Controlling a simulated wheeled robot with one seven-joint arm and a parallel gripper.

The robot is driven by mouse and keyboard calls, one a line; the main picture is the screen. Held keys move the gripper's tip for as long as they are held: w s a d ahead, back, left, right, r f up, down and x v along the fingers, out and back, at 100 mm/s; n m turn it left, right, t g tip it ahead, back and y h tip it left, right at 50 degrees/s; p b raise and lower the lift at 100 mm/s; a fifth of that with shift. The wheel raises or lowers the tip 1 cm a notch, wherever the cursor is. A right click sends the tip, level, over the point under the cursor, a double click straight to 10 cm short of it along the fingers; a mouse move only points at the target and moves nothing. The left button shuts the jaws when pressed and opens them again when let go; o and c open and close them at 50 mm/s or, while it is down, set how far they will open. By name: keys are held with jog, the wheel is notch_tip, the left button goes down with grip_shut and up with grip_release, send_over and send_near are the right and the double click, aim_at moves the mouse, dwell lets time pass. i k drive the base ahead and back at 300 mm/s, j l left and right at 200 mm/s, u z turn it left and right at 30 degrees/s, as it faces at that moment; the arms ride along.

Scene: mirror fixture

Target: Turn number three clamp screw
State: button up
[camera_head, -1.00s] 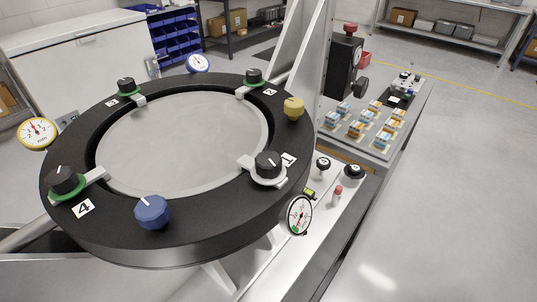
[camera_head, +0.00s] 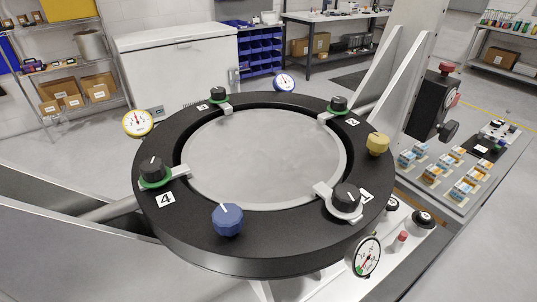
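The mirror fixture is a black ring (camera_head: 285,250) around a pale round mirror disc (camera_head: 265,160). Clamp screw two (camera_head: 339,104) is at the far right, clamp screw one (camera_head: 346,197) at the near right, and clamp screw four (camera_head: 153,171) at the near left. Two and four have green rings; one has a white or grey ring. My gripper is not in view.
A blue knob (camera_head: 227,219) and a yellow knob (camera_head: 377,143) stand on the ring. Dial gauges sit at the left (camera_head: 137,123), back (camera_head: 284,82) and near right (camera_head: 366,257). A panel with small boxes (camera_head: 462,190) is at right. A white cabinet (camera_head: 180,70) stands behind.

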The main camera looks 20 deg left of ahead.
aim_at(219, 95)
jog(key=i+l+u, duration=0.15)
jog(key=u, duration=0.25)
jog(key=i+l+u, duration=0.1)
jog(key=l+u, duration=0.35)
jog(key=j, duration=0.1)
